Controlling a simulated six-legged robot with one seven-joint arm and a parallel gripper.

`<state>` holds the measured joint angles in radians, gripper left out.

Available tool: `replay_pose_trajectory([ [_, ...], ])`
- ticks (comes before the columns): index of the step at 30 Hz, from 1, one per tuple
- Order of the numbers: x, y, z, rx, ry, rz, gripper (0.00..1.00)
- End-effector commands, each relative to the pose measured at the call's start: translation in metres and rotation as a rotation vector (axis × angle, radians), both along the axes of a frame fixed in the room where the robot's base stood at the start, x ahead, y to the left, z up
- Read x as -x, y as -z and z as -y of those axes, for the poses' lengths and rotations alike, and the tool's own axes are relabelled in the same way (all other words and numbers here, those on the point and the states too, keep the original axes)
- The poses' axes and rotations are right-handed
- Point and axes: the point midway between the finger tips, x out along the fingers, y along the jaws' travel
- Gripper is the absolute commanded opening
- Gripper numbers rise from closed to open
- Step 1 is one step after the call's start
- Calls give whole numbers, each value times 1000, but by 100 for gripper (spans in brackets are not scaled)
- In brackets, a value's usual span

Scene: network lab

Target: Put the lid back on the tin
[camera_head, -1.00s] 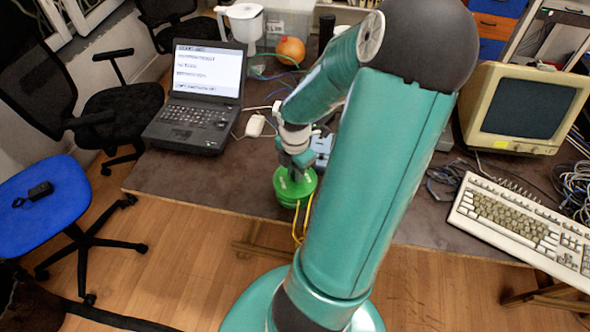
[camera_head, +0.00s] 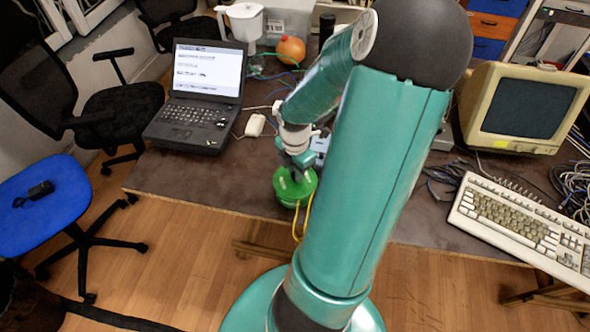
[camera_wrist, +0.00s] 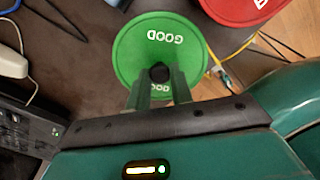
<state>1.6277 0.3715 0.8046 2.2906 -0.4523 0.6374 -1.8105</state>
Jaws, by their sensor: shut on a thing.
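A round green lid (camera_wrist: 178,57) with white "GOOD" lettering and a black knob (camera_wrist: 159,72) fills the upper middle of the wrist view. My gripper (camera_wrist: 159,80) is shut on the knob from above. In the head view my gripper (camera_head: 296,174) points down at the green lid (camera_head: 283,184), near the table's front edge. A green side, perhaps the tin (camera_head: 291,202), shows just below the lid. I cannot tell whether the lid is seated on it or held just above. The lid covers what is under it in the wrist view.
A red round thing (camera_wrist: 236,12) with white lettering lies close to the lid's right. Yellow cable (camera_head: 306,212) hangs at the front edge. A laptop (camera_head: 203,95) and white adapter (camera_head: 255,125) stand left, a keyboard (camera_head: 520,228) and monitor (camera_head: 525,105) right. Table front-left is clear.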

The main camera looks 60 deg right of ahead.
Motion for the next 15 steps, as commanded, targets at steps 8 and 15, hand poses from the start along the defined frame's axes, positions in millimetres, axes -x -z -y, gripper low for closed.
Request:
replay_pose_trajectory([
  [8, 0, 0, 0, 1, 0, 0, 0],
  [15, 0, 0, 0, 0, 0, 0, 24],
])
